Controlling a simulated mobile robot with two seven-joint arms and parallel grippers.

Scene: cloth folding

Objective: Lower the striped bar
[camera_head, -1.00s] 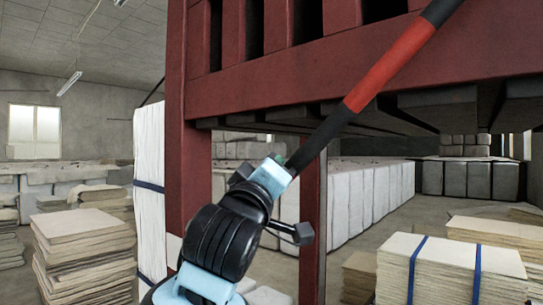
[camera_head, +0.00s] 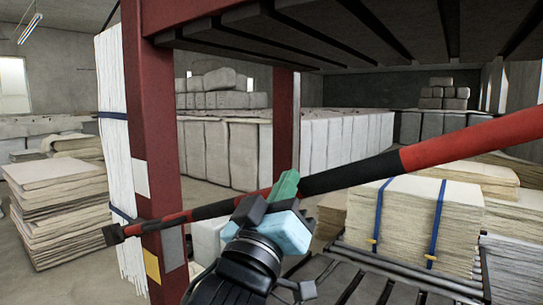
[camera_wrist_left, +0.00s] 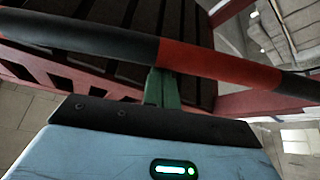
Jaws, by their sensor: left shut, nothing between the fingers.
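The striped bar (camera_head: 355,177), banded black and red, runs across the head view at a shallow slant. Its left end is lower, in front of the red post, and its right side rises out of the picture. My left gripper (camera_head: 285,187) has green fingers, shut and empty, overlapping the bar's middle black band. In the left wrist view the bar (camera_wrist_left: 215,60) crosses just past the green fingertips (camera_wrist_left: 161,88), near a black-red border. I cannot tell whether they touch. My right gripper is not in view.
A red press frame (camera_head: 150,150) stands left of my gripper, with a dark slatted plate (camera_head: 350,40) overhead. A slatted bed (camera_head: 370,285) lies low at right. Strapped cloth stacks (camera_head: 410,220) stand at right and loose stacks (camera_head: 58,200) at left. Wrapped bales (camera_head: 340,135) line the back.

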